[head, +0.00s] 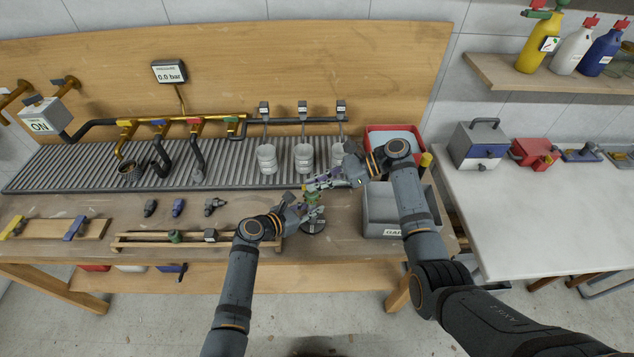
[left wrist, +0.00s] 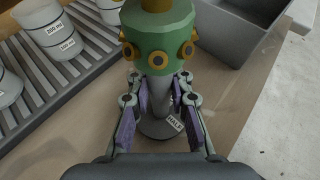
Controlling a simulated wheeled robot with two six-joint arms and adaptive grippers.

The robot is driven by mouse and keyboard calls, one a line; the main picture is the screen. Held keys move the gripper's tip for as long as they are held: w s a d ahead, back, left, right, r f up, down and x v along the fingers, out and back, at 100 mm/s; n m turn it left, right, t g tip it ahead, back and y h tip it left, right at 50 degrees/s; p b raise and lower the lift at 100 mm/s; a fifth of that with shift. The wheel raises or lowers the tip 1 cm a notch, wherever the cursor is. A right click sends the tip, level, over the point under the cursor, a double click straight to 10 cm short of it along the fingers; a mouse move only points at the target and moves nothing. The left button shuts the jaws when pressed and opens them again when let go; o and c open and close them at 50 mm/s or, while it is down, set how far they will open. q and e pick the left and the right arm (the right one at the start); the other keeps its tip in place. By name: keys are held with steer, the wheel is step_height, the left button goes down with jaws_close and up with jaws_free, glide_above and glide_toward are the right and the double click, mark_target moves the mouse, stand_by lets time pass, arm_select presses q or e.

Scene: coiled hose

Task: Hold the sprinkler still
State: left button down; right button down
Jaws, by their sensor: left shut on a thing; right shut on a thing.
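The sprinkler (head: 313,198) stands upright on the front of the bench. In the left wrist view its green head (left wrist: 158,40) has several yellow-ringed nozzles and a brass piece (left wrist: 157,5) on top. Below are a grey stem and a round dark base (left wrist: 150,129) labelled "HALF". My left gripper (head: 311,212) is shut on the stem below the head; its fingers (left wrist: 160,100) flank the stem in the left wrist view. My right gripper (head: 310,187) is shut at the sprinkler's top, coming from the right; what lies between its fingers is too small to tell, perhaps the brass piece.
A grey bin (head: 380,207) stands close on the right, with a red bin (head: 392,130) behind it. White measuring cups (head: 304,158) stand on the slatted rack behind. A wooden rack (head: 135,240) lies to the left. The pressure display (head: 169,72) reads 0.0 bar.

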steer(key=shift+w+n+g+h, duration=0.2)
steer(key=shift+n+g+h, duration=0.1)
steer(key=shift+n+g, duration=1.1)
steer(key=c, duration=1.5)
jaws_free()
steer(key=v, duration=0.7)
steer(key=shift+d, duration=0.25)
steer(key=shift+w, duration=0.15)
